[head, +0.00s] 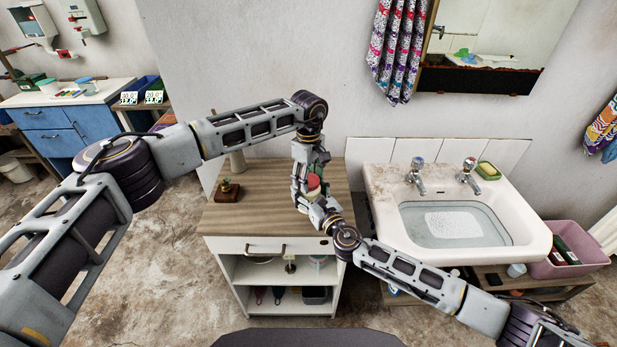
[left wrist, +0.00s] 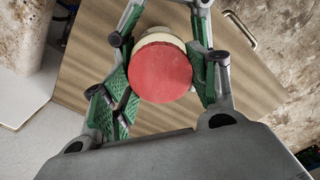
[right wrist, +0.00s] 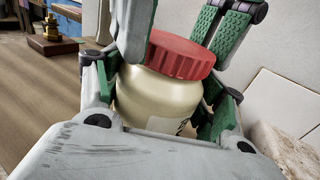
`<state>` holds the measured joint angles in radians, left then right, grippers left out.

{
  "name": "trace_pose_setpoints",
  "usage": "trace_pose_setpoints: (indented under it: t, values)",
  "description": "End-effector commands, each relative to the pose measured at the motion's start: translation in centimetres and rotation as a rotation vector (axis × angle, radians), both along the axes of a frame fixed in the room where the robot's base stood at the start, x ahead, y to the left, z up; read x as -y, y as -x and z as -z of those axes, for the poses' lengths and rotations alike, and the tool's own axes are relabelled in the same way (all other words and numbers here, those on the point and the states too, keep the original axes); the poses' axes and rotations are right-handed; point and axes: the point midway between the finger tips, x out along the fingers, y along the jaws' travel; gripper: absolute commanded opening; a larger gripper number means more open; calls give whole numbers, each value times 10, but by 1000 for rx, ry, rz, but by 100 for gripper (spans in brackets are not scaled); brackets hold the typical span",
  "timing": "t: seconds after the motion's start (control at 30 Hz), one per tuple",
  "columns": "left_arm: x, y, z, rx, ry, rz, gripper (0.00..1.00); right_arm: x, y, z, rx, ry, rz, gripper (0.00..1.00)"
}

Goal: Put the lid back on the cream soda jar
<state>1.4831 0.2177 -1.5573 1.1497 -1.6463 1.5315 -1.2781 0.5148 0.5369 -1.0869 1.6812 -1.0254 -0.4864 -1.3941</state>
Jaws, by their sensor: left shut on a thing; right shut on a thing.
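The red lid (head: 314,181) shows between my two grippers above the wood-topped cabinet. In the left wrist view the lid (left wrist: 160,74) is seen from above, with the jar's cream edge beyond it. My left gripper (head: 309,176) comes from above and is shut on the lid. The cream soda jar (right wrist: 150,98) is cream-coloured with part of a white label showing. My right gripper (right wrist: 168,110) is shut around the jar's body. In the right wrist view the lid (right wrist: 180,55) is at the jar's mouth, looking slightly tilted. I cannot tell whether it is seated.
A brass piece on a wooden base (head: 228,193) and a pale upright object (head: 238,160) stand on the cabinet top (head: 255,215), left of my grippers. A water-filled washbasin (head: 385,190) is to the right. The cabinet's front left top is clear.

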Motion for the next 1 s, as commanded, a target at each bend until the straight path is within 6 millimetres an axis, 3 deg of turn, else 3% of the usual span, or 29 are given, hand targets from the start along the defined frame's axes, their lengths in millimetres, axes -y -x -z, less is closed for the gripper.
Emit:
trace_pose_setpoints:
  t: [0.4,0.53,0.57,0.7,1.0]
  values:
    - [-1,-1,0,2,-1,329,30,-1,1,0,0,-1,-3,2]
    - [-1,-1,0,2,-2,322,30,-1,1,0,-1,0,-3,2]
    - [-1,-1,0,2,-2,322,61,-1,1,0,-1,0,-3,2]
    - [-1,-1,0,2,-1,321,79,-1,1,0,-1,0,-3,2]
    - [0,0,0,0,0,321,80,-1,1,0,-1,0,-2,2]
